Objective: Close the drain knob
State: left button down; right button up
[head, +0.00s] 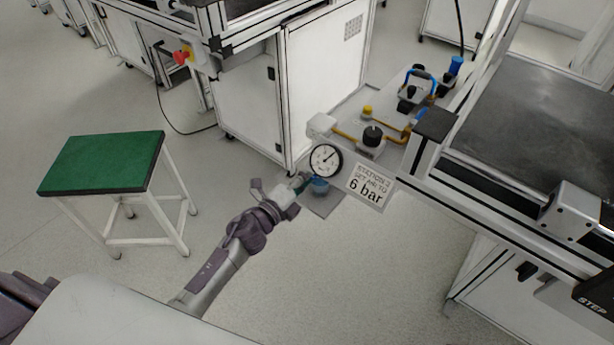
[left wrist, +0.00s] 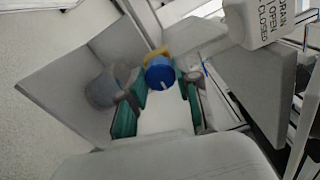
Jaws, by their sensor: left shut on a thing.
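The drain knob (left wrist: 160,74) is a blue round knob with a white mark line, below a yellow ring, in the left wrist view. My left gripper (left wrist: 164,84) has its two teal fingers on either side of it and is shut on it. In the head view, my left gripper (head: 302,182) is beside a translucent blue bowl (head: 320,186) under the pressure gauge (head: 326,160); the knob is not clearly seen there. A white label (left wrist: 276,18) reading DRAIN, OPEN, CLOSED is above right of the knob. My right gripper is out of view.
A translucent cylinder (left wrist: 103,88) stands close to the left finger, by a grey panel (left wrist: 85,65). A sign (head: 369,187) reading 6 bar hangs right of the gauge. A green-topped stool (head: 102,161) stands at left on open floor. A black-topped workbench (head: 545,125) is at right.

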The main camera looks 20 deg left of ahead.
pick_arm(q)
jog(key=shift+f, duration=0.1)
jog(key=c, duration=0.8)
grip_release()
jog(key=shift+s, duration=0.15)
jog(key=v, duration=1.2)
